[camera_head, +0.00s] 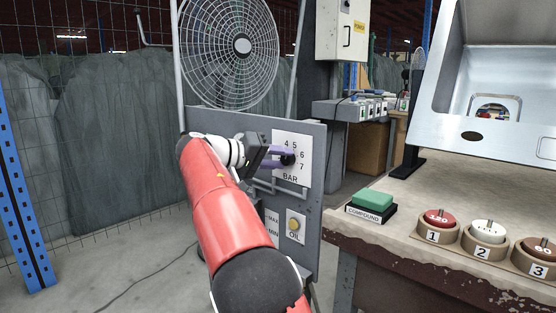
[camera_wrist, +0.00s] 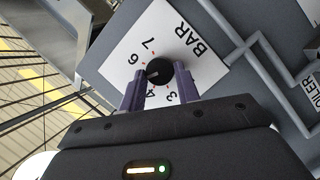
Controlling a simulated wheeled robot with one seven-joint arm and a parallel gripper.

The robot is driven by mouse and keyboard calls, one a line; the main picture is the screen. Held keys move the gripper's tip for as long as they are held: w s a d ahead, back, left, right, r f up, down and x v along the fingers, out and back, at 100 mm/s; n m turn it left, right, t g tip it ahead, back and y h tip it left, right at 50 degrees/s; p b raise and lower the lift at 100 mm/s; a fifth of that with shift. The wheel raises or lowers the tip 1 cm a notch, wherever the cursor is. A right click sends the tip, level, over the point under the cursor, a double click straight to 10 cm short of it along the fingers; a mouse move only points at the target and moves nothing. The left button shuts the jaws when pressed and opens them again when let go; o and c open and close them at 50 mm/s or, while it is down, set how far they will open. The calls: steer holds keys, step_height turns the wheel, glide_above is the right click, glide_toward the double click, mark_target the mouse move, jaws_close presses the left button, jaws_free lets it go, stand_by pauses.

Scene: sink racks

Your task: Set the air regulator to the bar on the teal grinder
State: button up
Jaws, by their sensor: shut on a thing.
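The air regulator is a round black knob (camera_wrist: 173,73) on a white plate (camera_wrist: 205,70) marked BAR, with numbers around it. It also shows on the plate (camera_head: 291,140) in the head view, partly covered by my gripper. My gripper (camera_wrist: 159,84) has its two purple fingers shut on the knob, one on each side. It reaches the panel from the left in the head view (camera_head: 283,155). The knob's light pointer mark faces the stretch between 6 and 4 in the wrist view. The 5 is hidden there. I cannot make out a teal grinder.
A grey panel (camera_head: 318,150) carries the plate, pipes and an OIL gauge (camera_head: 294,225). A large fan (camera_head: 242,45) stands behind it. At right, a bench (camera_head: 450,205) holds a green COMPOUND block (camera_head: 372,200), numbered holders with discs (camera_head: 488,231) and a tilted metal sink (camera_head: 478,132).

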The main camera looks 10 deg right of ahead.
steer(key=shift+f, duration=0.1)
steer(key=o, duration=1)
steer(key=p+v, duration=0.1)
steer(key=v, duration=0.6)
steer(key=shift+s+a, duration=0.1)
steer(key=shift+a, duration=0.25)
